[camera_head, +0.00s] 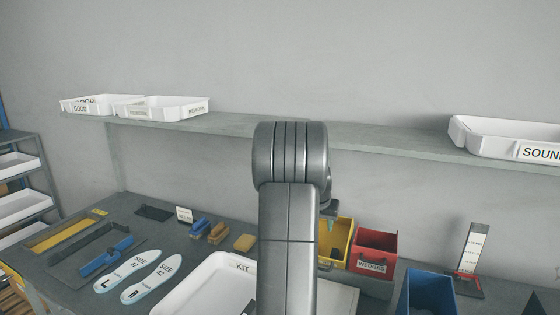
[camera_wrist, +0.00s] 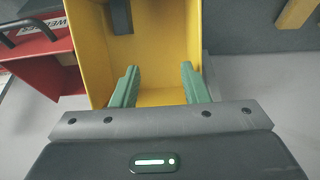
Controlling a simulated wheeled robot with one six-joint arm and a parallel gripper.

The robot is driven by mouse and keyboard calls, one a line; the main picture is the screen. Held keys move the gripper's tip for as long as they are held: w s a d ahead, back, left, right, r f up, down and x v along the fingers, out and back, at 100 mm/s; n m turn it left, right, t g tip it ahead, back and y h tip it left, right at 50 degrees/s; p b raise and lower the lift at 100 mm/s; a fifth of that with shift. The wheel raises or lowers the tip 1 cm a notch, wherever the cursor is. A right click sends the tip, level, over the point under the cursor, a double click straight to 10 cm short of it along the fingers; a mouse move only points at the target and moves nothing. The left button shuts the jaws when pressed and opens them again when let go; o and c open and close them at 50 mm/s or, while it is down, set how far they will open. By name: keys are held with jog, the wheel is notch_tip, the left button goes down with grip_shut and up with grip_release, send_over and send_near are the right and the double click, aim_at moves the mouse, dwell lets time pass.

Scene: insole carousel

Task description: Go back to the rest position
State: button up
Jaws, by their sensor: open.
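My gripper (camera_wrist: 159,82) shows in the wrist view with its two green fingers apart and nothing between them. The fingers are over the front part of a yellow bin (camera_wrist: 190,50). A dark piece lies in the bin's far part. In the head view my arm stands in the middle and hides most of my gripper. The yellow bin (camera_head: 342,242) shows there just right of the arm, partly hidden by it.
A red bin (camera_head: 376,246) labelled wedges stands right of the yellow one. A white kit tray (camera_head: 205,285), two insoles (camera_head: 140,276) and a blue bin (camera_head: 428,290) are on the table. A wall shelf (camera_head: 390,140) with white trays runs behind my arm.

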jog(key=f, duration=0.6)
jog(key=f+p, duration=0.1)
jog(key=f, duration=0.1)
jog(key=shift+s+a+f, duration=0.15)
jog(key=shift+a+f, duration=0.2)
jog(key=shift+f, duration=0.05)
